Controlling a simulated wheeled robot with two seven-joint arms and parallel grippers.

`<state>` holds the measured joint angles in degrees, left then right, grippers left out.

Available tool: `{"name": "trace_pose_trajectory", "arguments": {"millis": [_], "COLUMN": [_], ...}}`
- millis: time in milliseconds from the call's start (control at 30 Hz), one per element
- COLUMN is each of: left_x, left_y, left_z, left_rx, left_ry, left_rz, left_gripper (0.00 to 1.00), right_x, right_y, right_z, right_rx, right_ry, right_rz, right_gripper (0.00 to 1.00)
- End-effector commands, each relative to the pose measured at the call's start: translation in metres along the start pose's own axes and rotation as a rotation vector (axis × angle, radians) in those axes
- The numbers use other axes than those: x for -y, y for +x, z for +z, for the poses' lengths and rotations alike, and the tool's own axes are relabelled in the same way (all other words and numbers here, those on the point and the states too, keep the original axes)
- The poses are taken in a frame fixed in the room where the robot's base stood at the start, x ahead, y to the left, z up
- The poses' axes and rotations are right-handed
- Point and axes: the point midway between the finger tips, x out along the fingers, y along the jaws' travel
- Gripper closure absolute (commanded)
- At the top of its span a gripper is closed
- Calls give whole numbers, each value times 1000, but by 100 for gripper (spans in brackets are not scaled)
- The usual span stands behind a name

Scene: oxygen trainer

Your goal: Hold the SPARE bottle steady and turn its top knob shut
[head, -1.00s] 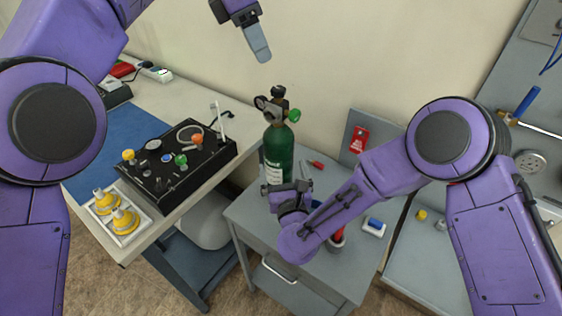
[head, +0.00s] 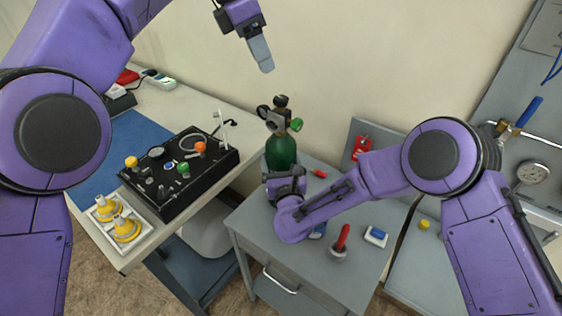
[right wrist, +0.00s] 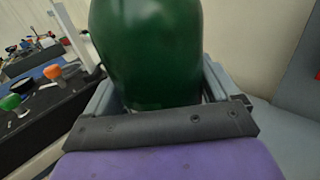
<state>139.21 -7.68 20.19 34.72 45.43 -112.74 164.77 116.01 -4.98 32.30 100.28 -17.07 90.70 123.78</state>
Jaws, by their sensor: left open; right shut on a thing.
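The green bottle (head: 281,153) stands upright on the grey cabinet, with a black top knob (head: 281,101), a gauge and a green side knob (head: 296,125) at its valve. My right gripper (head: 284,180) is shut around the lower body of the bottle, which also fills the middle of the right wrist view (right wrist: 148,50). The label is hidden in both views now. My left gripper (head: 264,62) is open and empty, above and a little left of the top knob, apart from it, with its fingers pointing down.
The grey cabinet top (head: 255,225) also bears a cup with a red-handled tool (head: 341,240) and a white-and-blue block (head: 376,236). A black panel with knobs (head: 180,168) lies on the bench at left. The wall is close behind the bottle.

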Motion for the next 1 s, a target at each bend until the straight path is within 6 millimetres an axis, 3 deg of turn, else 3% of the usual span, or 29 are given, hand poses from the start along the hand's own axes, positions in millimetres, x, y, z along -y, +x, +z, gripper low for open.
{"name": "trace_pose_trajectory", "arguments": {"millis": [67, 167, 267, 333, 400, 500, 600, 700, 767, 867, 1000], "left_x": [-3, -19, -40, -43, -32, -3, 32, 65, 80, 89, 78], "left_y": [5, 35, 101, 161, 216, 276, 312, 324, 318, 283, 198], "left_z": [-4, -26, -73, -110, -140, -169, -186, -195, -195, -182, -138], "left_rx": [4, 36, 103, 174, 252, 374, 504, 635, 711, 834, 999], "left_ry": [-7, -41, -101, -133, -148, -142, -119, -84, -63, -53, -139], "left_rz": [-10, -66, -166, -231, -270, -278, -228, -118, -22, 173, 419], "left_gripper": [41, 41, 41, 41, 41, 41, 41, 41, 41, 41, 41], "right_x": [0, 0, 0, 0, 0, 0, 0, 0, 0, 0, -1], "right_y": [0, 0, 0, 0, 0, 0, 0, 0, -1, -1, -1], "right_z": [0, 0, 0, 0, 0, 0, 0, -1, -1, -1, -1], "right_rx": [0, 0, 1, 1, 1, 1, 0, -1, -2, -3, -3], "right_ry": [-1, -1, 0, 0, 0, 0, 0, -1, -1, -1, -1], "right_rz": [1, 1, 0, 0, 0, 1, 1, 1, 1, 1, 2], "right_gripper": [96, 96, 96, 96, 96, 96, 96, 96, 96, 96, 96]}}
